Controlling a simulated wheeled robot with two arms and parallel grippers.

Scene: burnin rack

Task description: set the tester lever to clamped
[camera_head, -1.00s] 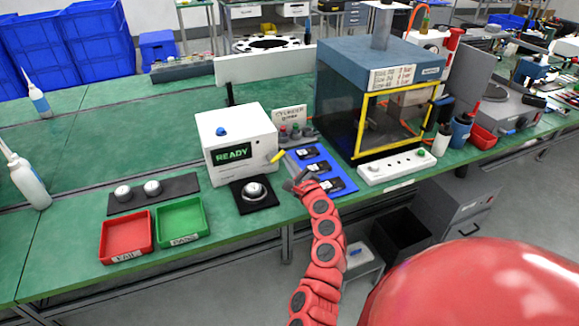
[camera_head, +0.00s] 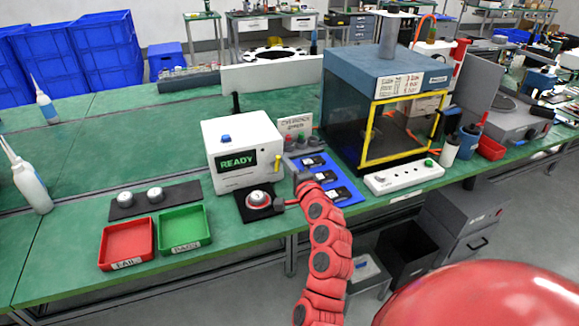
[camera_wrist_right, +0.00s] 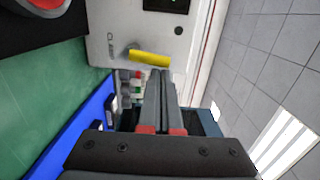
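The tester is a white box (camera_head: 232,178) with a green READY display on the bench. Its yellow lever (camera_head: 278,163) is at the right end of the box front and stands about upright. In the right wrist view the lever (camera_wrist_right: 150,58) lies across the picture just beyond my fingertips. My right gripper (camera_head: 299,177) is just right of the lever; in the wrist view its fingers (camera_wrist_right: 161,76) are shut together with nothing between them. I cannot tell whether the tips touch the lever. My left gripper is not in view.
A black pad (camera_head: 236,207) with a round silver-and-red part is before the tester. A blue mat (camera_head: 350,193) with dark modules lies to the right, by a yellow-framed enclosure (camera_head: 402,62). Red (camera_head: 104,250) and green (camera_head: 163,240) trays are left. The bench behind the tester is mostly clear.

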